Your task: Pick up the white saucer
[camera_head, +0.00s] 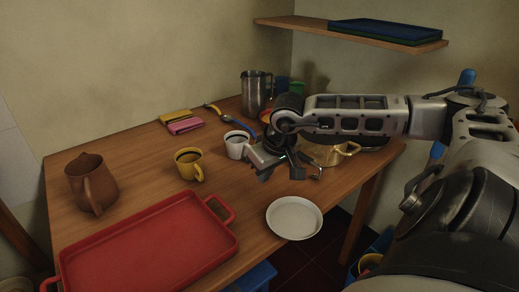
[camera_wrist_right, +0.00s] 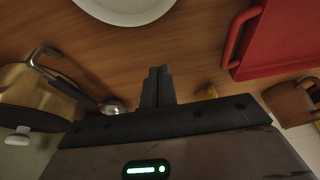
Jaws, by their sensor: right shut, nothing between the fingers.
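The white saucer (camera_head: 294,218) lies flat and empty near the front edge of the wooden table in the head view. Its rim and part of its face show at the top edge of the right wrist view (camera_wrist_right: 125,10). My right gripper (camera_head: 266,172) is above the table, behind the saucer and a little to its left in the head view, apart from it. In the right wrist view its fingers (camera_wrist_right: 157,86) are together with nothing between them. My left gripper is in neither view.
A red tray (camera_head: 150,250) lies left of the saucer. A yellow mug (camera_head: 188,164), white mug (camera_head: 237,145) and brown pitcher (camera_head: 91,184) stand behind. A brass pot (camera_head: 325,153) stands behind the saucer, partly hidden by my arm. A shelf (camera_head: 300,27) hangs above.

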